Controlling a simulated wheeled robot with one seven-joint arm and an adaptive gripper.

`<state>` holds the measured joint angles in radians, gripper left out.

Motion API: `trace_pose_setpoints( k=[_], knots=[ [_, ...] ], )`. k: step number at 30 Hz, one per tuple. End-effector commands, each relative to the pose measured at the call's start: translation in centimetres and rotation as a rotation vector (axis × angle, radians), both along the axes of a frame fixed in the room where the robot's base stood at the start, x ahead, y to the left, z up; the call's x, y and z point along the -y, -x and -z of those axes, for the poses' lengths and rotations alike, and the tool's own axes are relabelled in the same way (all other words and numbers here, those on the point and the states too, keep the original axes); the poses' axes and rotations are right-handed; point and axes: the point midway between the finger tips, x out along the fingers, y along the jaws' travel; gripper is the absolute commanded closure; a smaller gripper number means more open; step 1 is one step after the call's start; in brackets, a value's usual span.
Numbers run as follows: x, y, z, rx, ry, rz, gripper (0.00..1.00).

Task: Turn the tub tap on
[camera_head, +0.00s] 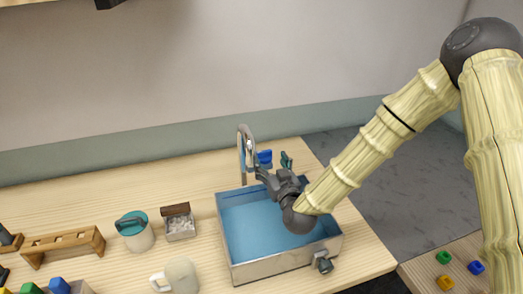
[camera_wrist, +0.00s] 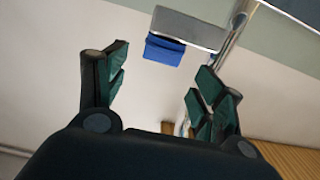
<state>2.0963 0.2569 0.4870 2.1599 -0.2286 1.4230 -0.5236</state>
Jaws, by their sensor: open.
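The tub (camera_head: 229,235) is a metal-walled basin with a blue inside, set on the wooden counter. A blue handle (camera_head: 265,156) sits just right of the spout. In the wrist view the blue handle (camera_wrist: 165,50) hangs below a grey metal block (camera_wrist: 190,28), ahead of my fingertips. My gripper (camera_head: 273,167) is over the back of the tub, close to the handle. Its dark green fingers show apart in the wrist view (camera_wrist: 162,82), with nothing between them.
A grey fitting (camera_head: 322,263) is on the tub's front right. The wall is close behind the tap.

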Motion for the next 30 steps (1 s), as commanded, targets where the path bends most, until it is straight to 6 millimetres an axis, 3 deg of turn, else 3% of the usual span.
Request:
trace_pose_setpoints(
  k=[6,12,26,30],
  knots=[
    [-1.2,-3.4,-0.2,-0.001,0.001,-0.001,0.32],
    [-1.9,-5.5,-0.1,-0.001,0.001,-0.002,0.32],
    [-2.2,-6.3,0.0,-0.001,0.001,-0.003,0.32],
    [-2.2,-6.3,0.0,-0.001,0.001,-0.003,0.57]
  ],
)
